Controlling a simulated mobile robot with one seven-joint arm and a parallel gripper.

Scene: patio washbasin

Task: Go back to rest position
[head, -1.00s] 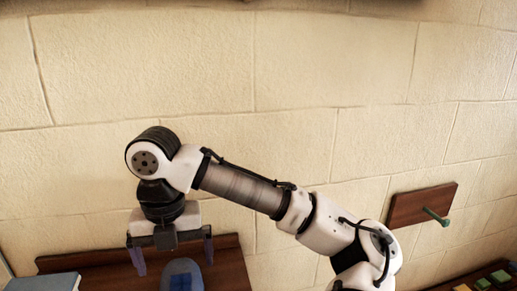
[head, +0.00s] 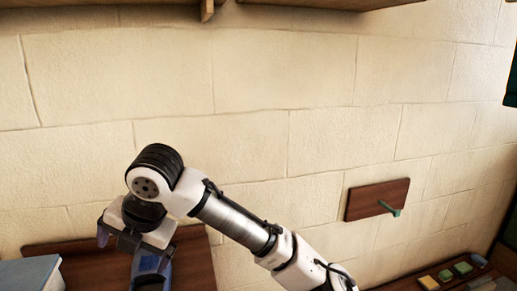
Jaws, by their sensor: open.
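My gripper (head: 125,255) is at the lower left of the head view, at the end of my white and black arm. It points down in front of a dark brown wooden board (head: 88,266) by the wall. The near blue finger shows large, and the other finger is partly seen at the left. The jaws are open, and I see nothing held between them.
A blue-grey box-like object (head: 30,274) is at the lower left corner. A wooden wall plate with a green peg (head: 376,200) is at the right. Small coloured blocks (head: 461,268) lie on a wooden surface at the lower right. Shelf undersides (head: 320,4) run along the top. The wall between is bare.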

